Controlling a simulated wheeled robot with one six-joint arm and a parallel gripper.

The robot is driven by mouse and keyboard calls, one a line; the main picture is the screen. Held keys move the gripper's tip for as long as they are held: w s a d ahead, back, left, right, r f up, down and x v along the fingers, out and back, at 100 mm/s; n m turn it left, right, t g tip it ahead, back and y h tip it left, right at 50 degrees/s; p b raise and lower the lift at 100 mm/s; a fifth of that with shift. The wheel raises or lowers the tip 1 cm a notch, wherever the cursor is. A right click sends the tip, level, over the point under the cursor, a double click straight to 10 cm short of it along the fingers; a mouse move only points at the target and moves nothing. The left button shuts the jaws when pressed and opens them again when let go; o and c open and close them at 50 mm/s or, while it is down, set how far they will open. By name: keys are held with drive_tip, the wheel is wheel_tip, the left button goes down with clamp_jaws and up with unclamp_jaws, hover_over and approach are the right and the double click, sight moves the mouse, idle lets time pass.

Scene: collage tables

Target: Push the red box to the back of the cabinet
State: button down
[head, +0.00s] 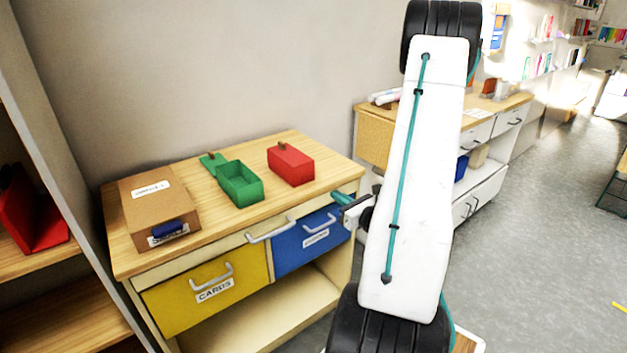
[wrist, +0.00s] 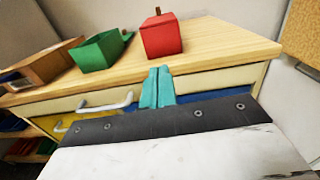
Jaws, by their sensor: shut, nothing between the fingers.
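The red box (head: 291,165) stands upright on the wooden top of the cabinet (head: 300,205), near its right end. A small brown knob sits on its top. In the wrist view, the red box (wrist: 162,38) is straight beyond my fingers, with a strip of bare wood between. My gripper (head: 342,198) is shut and empty, with its teal fingertips by the cabinet's front right edge. The closed fingers also show in the wrist view (wrist: 157,86), apart from the red box. My arm hides part of the floor and the area right of the cabinet.
A green box with its lid tilted beside it (head: 240,188) stands left of the red box. A cardboard box (head: 157,210) is at the left end. Handles (head: 270,232) project from the cabinet's front. The wall (head: 230,80) rises behind; a shelf with a red object (head: 30,215) is far left.

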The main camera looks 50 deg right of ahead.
sight(306, 173)
drive_tip(key=shift+h, duration=0.3)
drive_tip(key=x, duration=1.3)
drive_tip(key=shift+w+d+f, duration=0.3)
